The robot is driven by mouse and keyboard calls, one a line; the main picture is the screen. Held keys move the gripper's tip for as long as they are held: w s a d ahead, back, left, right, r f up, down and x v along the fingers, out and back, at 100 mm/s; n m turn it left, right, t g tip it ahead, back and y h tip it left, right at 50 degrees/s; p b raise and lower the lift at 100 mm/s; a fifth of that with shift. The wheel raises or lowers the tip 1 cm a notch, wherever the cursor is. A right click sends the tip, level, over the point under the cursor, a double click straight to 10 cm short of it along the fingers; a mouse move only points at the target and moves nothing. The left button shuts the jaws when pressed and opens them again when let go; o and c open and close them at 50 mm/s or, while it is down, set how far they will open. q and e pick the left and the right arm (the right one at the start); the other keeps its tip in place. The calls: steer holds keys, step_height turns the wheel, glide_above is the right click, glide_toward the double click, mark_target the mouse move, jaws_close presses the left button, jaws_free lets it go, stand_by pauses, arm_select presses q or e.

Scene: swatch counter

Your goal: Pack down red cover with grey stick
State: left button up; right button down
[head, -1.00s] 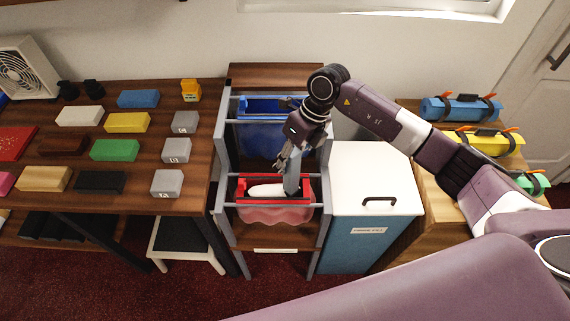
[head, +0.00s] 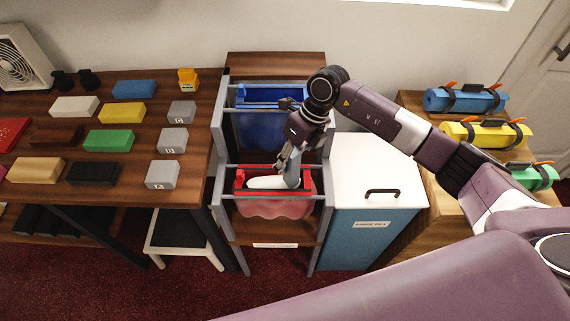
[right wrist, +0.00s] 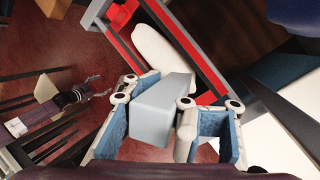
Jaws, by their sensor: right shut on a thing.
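The red cover (head: 275,208) hangs open in the lower bay of a grey rack, with red rails along its top. A white rounded filling (head: 270,183) lies in its mouth; it also shows in the right wrist view (right wrist: 163,50). My right gripper (head: 287,163) is shut on the grey stick (head: 293,175), above the right part of the cover's mouth. In the right wrist view the stick (right wrist: 160,112) sits between the fingers, its far end close to the filling; contact is unclear. What looks like my left gripper (right wrist: 92,85) is small there, its jaws unclear.
A blue cover (head: 262,128) hangs in the rack's upper bay. A white-lidded blue bin (head: 365,240) stands right of the rack. A wooden table (head: 135,185) with colored blocks is at left. Strapped rolls (head: 465,100) lie at right.

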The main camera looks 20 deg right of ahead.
steer(key=shift+f, duration=0.4)
steer(key=shift+r, duration=0.1)
steer(key=shift+r+p, duration=2.15)
steer(key=shift+r, duration=1.45)
steer(key=shift+r+p, duration=1.1)
steer(key=shift+r, duration=0.8)
